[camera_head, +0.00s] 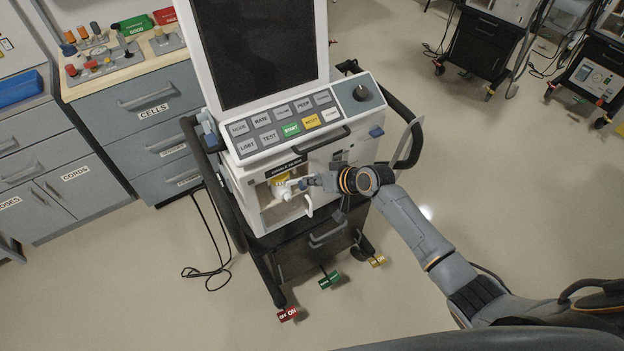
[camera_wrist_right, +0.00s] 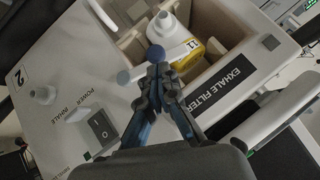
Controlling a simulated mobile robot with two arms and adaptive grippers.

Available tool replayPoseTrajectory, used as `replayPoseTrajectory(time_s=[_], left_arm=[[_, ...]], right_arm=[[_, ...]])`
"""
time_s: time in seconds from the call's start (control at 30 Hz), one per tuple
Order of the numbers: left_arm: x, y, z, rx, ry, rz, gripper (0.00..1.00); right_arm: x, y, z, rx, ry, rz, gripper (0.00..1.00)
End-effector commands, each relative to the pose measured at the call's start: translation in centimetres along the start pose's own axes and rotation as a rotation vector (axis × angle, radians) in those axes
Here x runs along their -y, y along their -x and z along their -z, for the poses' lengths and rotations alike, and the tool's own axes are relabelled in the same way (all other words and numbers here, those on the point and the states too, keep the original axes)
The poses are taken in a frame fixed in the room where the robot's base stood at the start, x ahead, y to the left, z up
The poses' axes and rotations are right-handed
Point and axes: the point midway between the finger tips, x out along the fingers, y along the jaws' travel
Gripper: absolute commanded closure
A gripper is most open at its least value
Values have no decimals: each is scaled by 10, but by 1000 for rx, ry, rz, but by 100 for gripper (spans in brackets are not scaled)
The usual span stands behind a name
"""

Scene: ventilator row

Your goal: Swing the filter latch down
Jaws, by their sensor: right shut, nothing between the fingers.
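The ventilator's exhale filter bay (camera_head: 263,196) is an open recess in the front of the white machine. A white filter with a yellow band (camera_wrist_right: 187,42) sits in it. My right gripper (camera_head: 306,183) is at the bay's front, its fingers shut and empty; they also show in the right wrist view (camera_wrist_right: 158,73). My left gripper is out of view.
The EXHALE FILTER label (camera_wrist_right: 236,85) runs along the bay edge. A power switch (camera_wrist_right: 101,125) and a white port (camera_wrist_right: 44,94) are on the same face. The button panel (camera_head: 290,122) overhangs the bay. Dark handle rails (camera_head: 405,135) flank the machine.

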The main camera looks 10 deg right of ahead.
Motion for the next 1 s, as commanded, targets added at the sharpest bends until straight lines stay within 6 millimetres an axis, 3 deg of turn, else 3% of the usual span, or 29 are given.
replayPoseTrajectory(time_s=[0.4,1.0], left_arm=[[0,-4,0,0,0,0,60],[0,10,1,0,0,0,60]], right_arm=[[7,-13,-13,1,0,2,100],[12,-3,-3,0,-1,1,100]])
